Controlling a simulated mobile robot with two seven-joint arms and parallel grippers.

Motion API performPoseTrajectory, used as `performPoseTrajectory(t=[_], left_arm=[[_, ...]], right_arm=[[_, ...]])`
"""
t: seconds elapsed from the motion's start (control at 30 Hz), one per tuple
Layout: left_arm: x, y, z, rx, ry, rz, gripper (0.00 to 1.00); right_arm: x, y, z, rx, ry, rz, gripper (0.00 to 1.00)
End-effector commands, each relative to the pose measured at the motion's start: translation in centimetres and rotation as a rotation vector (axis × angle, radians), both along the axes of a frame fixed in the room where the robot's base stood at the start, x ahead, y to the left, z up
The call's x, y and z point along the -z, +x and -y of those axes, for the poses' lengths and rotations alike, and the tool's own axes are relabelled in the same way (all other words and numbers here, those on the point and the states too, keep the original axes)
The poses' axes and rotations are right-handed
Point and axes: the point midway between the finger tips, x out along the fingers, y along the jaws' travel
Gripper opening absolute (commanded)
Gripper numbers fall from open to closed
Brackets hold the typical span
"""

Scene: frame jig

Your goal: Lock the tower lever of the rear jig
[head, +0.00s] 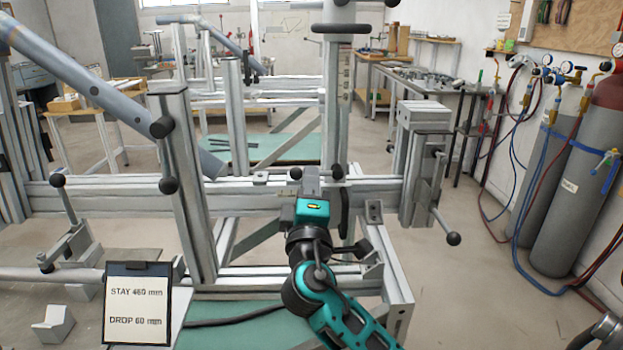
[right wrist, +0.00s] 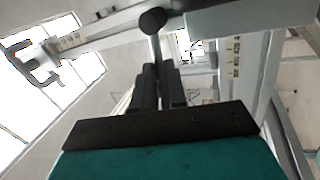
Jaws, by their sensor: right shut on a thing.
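The jig's central tower (head: 335,95) is a tall grey post with a scale on its side, standing behind the horizontal beam (head: 265,190). My right gripper (head: 311,172) reaches up to the beam at the tower's foot. In the right wrist view its two dark fingers (right wrist: 158,85) are close together on a thin lever rod. The lever's black ball knob (right wrist: 152,20) shows just beyond the fingertips. Small black knobs also show beside the gripper in the head view, one on each side. My gripper hides the lever's base. My left gripper is out of view.
A left post (head: 185,180) with black ball handles and a right clamp block (head: 425,150) with a lever knob (head: 453,238) flank my arm. A sign (head: 137,305) reads STAY 460 mm, DROP 60 mm. Gas cylinders (head: 560,190) stand right.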

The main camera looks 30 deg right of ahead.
Motion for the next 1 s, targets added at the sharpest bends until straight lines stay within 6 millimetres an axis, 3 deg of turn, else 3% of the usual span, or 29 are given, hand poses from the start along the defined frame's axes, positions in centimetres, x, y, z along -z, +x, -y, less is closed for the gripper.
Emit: performPoseTrajectory(t=[0.77, 0.8, 1.0], left_arm=[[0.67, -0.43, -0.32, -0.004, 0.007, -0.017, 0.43], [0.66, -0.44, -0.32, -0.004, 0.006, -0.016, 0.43], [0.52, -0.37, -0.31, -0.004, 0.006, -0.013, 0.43]], right_arm=[[0.28, 0.08, -0.34, -0.012, -0.094, -0.048, 0.0], [0.3, 0.08, -0.34, -0.012, -0.094, -0.048, 0.15], [0.44, 0.07, -0.29, -0.011, -0.089, -0.05, 0.34]])
